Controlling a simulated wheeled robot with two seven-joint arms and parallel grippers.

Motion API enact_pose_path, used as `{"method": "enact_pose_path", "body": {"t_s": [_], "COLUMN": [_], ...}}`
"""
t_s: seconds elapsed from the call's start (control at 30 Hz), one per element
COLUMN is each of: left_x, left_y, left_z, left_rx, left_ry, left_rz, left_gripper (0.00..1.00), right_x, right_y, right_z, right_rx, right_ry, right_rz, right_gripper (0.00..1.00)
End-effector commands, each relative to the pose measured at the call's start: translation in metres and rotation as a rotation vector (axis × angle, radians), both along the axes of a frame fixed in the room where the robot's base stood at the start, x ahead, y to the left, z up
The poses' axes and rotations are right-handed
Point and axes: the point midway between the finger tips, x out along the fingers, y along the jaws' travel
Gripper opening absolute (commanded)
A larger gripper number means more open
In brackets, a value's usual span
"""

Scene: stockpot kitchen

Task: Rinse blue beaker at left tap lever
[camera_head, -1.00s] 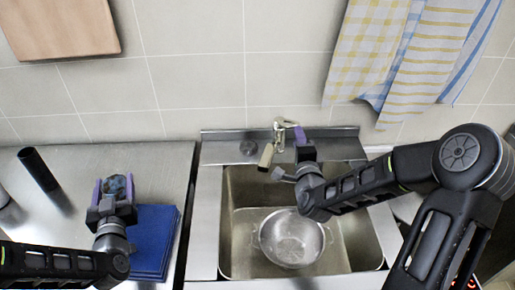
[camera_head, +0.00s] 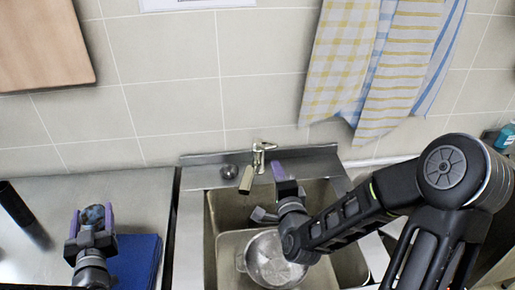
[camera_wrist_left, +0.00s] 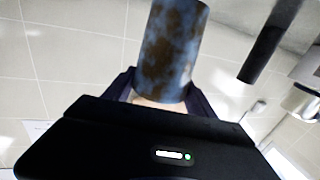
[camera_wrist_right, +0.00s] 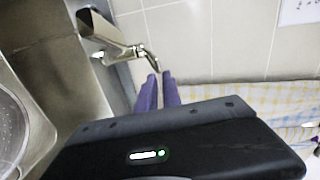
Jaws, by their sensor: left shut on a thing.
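The blue beaker (camera_head: 95,213) is held between the purple fingers of my left gripper (camera_head: 92,218), above the counter at left. In the left wrist view the beaker (camera_wrist_left: 172,50) shows large brown stains. The tap (camera_head: 258,160) stands behind the sink, its spout (camera_head: 246,180) pointing over the basin. My right gripper (camera_head: 278,172) is just right of the tap, its fingers close together. In the right wrist view the tap lever (camera_wrist_right: 148,55) lies just beyond the tips of those fingers (camera_wrist_right: 159,78); I cannot tell whether they touch. No water stream is visible.
A metal colander (camera_head: 268,262) sits in the sink basin (camera_head: 225,210), partly hidden by my right arm. A blue flat object (camera_head: 138,262) lies on the counter (camera_head: 130,195) beside my left gripper. A black cylinder (camera_head: 18,208) stands further left. Towels (camera_head: 340,60) hang on the wall.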

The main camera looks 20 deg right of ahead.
Motion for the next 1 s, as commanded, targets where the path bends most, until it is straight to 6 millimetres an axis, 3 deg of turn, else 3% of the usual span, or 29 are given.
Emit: {"method": "enact_pose_path", "body": {"t_s": [0.17,0.3,0.5,0.73,1.0], "left_x": [0.0,0.0,0.0,0.0,0.0], "left_y": [0.0,0.0,0.0,0.0,0.0], "left_z": [0.011,0.019,0.029,0.036,0.042], "left_rx": [0.0,0.0,0.0,0.0,0.0], "left_ry": [0.0,0.0,0.0,0.0,0.0], "left_rz": [0.0,0.0,0.0,0.0,0.0], "left_gripper": [0.06,0.06,0.06,0.06,0.06], "right_x": [0.023,0.061,0.117,0.153,0.164], "right_y": [0.003,0.008,0.021,0.027,0.016], "right_z": [0.045,0.088,0.134,0.167,0.189], "right_rx": [-0.029,-0.079,-0.265,-0.517,-0.822], "right_ry": [-0.079,-0.113,-0.032,0.112,0.321], "right_rz": [0.012,0.063,0.191,0.331,0.492], "right_gripper": [0.0,0.0,0.0,0.0,0.0]}}
